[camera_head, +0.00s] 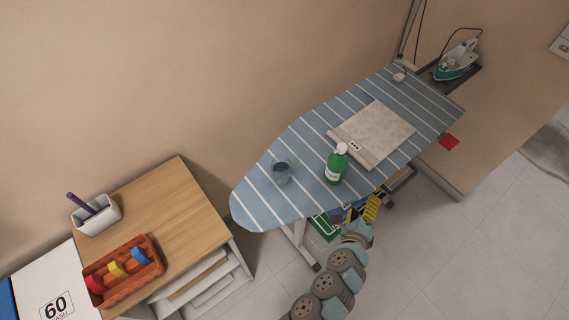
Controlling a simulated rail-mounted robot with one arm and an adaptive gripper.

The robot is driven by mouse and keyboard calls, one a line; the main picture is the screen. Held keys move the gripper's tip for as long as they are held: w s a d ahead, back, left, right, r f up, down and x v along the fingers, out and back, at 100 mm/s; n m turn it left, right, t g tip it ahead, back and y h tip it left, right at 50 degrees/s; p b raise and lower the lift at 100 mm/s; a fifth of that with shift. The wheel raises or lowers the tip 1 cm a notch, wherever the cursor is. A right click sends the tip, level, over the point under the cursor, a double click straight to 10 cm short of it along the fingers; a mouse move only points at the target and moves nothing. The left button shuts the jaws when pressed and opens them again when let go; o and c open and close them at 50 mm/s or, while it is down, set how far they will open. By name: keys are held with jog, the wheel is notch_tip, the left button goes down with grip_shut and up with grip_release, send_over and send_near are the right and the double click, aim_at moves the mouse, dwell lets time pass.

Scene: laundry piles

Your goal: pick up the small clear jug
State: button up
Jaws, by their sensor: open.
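The small clear jug (281,172) stands on the striped ironing board (258,200), toward its rounded left end. It is see-through, and the blue cloth shows through it. My gripper (361,211) is at the front edge of the board, below and right of the jug and well apart from it. It is open, and nothing shows between its fingers. The fingers are small and partly hard to make out against the board's edge and the things under it.
A green bottle (337,168) with a white cap stands right of the jug, near my gripper. A folded grey cloth (378,130) lies behind it. An iron (457,62) rests at the far right end. A wooden-topped cabinet (180,205) stands left, with an orange crate (128,281).

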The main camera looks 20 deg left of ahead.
jog(key=s+a+r+m+g+y+p, duration=0.1)
jog(key=s+a+r+m+g+y, duration=0.2)
jog(key=a+y, duration=0.45)
jog(key=g+y, duration=0.3)
jog(key=y, duration=0.1)
send_near(287, 176)
jog(key=shift+n, duration=0.4)
jog(key=x, duration=0.7)
jog(key=shift+w+a, duration=0.2)
jog(key=shift+a, duration=0.1)
jog(key=shift+x, duration=2.7)
jog(key=shift+r, duration=0.1)
jog(key=shift+c, duration=0.3)
jog(key=c, duration=0.8)
